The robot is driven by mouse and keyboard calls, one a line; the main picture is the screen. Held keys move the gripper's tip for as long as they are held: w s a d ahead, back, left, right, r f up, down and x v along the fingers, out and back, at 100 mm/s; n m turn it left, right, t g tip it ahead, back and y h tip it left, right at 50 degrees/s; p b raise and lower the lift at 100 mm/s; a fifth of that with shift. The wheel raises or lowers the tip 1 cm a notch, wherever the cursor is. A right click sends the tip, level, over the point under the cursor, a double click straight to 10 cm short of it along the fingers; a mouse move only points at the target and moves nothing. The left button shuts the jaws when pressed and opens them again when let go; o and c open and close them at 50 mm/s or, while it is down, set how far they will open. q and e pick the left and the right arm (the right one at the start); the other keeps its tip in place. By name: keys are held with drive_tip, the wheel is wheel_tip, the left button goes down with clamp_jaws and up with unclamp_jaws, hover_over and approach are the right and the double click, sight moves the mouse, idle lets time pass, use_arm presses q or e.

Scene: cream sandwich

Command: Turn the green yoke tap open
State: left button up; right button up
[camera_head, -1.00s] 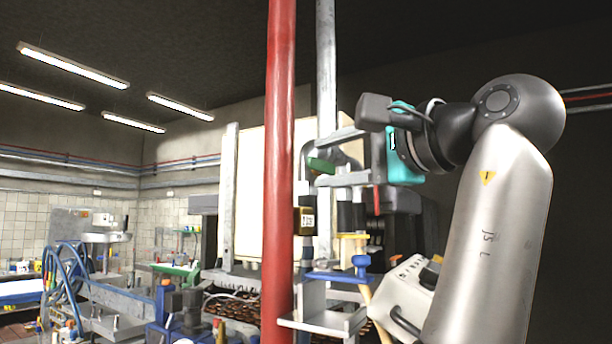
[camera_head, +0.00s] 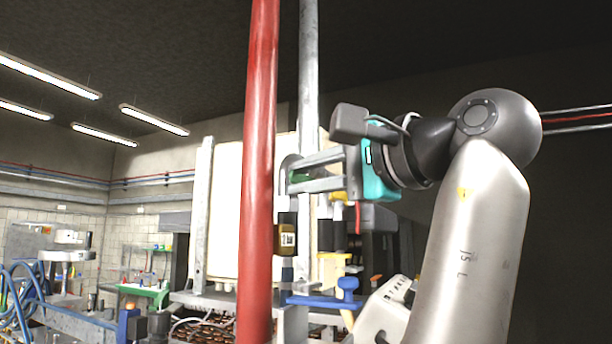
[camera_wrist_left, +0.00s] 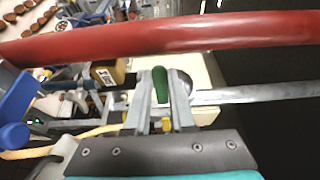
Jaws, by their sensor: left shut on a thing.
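The green yoke tap (camera_head: 301,179) shows only as a small green handle behind the red pipe's right edge, partly covered by my fingers. In the left wrist view the green handle (camera_wrist_left: 160,86) stands between the two fingers. My left gripper (camera_head: 292,176) reaches in from the right with its grey fingers close together, shut on the green handle. The fingers also show in the left wrist view (camera_wrist_left: 161,92), one on each side of the handle. My right gripper is in neither view.
A thick red vertical pipe (camera_head: 259,150) stands just left of the fingertips, with a grey pipe (camera_head: 309,70) beside it. A labelled brown-and-black part (camera_head: 287,238) hangs below. A blue handle (camera_head: 325,300) and a yellow part (camera_head: 333,257) are lower down.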

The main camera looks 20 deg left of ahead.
use_arm(q)
clamp_jaws()
drive_tip(key=shift+f, duration=0.15)
drive_tip(key=w+f+n+g+y+b, duration=0.1)
drive_tip(key=n, duration=0.4)
drive_tip(key=w+f+n+g+y+b, duration=0.1)
drive_tip(key=f+n+y+b, duration=0.1)
drive_tip(key=n, duration=0.3)
drive_tip(key=w+f+n+g+y+b, duration=0.1)
drive_tip(key=n+y, duration=0.1)
drive_tip(key=n, duration=0.3)
drive_tip(key=shift+w+f+n+b, duration=0.25)
drive_tip(key=shift+f+n+b, duration=0.05)
drive_tip(key=shift+f+n, duration=0.1)
drive_tip(key=shift+w+d+f+n+g+y+p, duration=0.15)
drive_tip(key=shift+w+n+g+p, duration=0.35)
drive_tip(key=shift+n, duration=0.65)
drive_tip(key=shift+w+a+r+n+g+y+p, duration=0.1)
drive_tip(key=shift+w+n+g+y+p, duration=0.15)
drive_tip(key=shift+n+g+p, duration=0.6)
drive_tip(key=shift+w+d+f+n+g+y+p, duration=0.1)
drive_tip(key=shift+w+n+g+y, duration=0.25)
drive_tip(key=shift+n, duration=1.05)
